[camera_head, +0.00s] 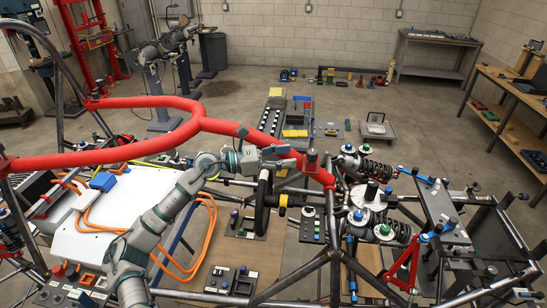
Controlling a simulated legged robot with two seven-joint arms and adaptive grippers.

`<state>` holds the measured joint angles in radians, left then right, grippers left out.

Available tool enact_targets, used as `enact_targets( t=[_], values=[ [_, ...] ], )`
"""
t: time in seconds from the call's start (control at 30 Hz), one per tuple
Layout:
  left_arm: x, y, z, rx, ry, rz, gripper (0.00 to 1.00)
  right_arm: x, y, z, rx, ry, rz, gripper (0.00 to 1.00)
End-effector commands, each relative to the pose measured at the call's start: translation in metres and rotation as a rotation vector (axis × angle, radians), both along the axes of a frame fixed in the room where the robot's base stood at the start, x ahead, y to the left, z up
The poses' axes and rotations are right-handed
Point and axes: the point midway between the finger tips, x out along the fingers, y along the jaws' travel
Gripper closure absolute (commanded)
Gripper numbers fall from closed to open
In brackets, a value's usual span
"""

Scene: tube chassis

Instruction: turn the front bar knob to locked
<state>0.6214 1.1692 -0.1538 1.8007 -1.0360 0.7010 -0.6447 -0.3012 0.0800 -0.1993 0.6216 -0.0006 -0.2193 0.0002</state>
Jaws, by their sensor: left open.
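A thick red tube bar (258,138) crosses the chassis from the left to the middle. A small dark reddish cylinder (311,159), which looks like the knob, stands near the bar's right end. I cannot read its setting. A small grey fitting (242,132) sits on the bar further left. My left gripper (288,157) is just left of the cylinder, at the near side of the bar. It is open and looks empty. Its fingers are small here, and I cannot tell whether they touch the cylinder. My right gripper is out of view.
A black steering wheel (262,203) stands just below my left gripper. A panel with knobs (313,224) is right of it. Coil shocks (378,168) and tubes crowd the right. A white panel (100,225) with orange cables lies left. Open floor (340,105) lies beyond the chassis.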

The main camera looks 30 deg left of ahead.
Motion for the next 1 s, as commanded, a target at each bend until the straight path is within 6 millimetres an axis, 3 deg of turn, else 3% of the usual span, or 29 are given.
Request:
enact_targets(
  t=[0.33, 1.0],
  values=[
    [-0.026, 0.026, -0.001, 0.002, 0.002, -0.001, 0.43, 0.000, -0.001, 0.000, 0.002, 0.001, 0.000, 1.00],
    [-0.029, 0.029, 0.000, 0.001, 0.000, -0.002, 0.43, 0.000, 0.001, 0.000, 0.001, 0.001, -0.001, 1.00]
  ],
)
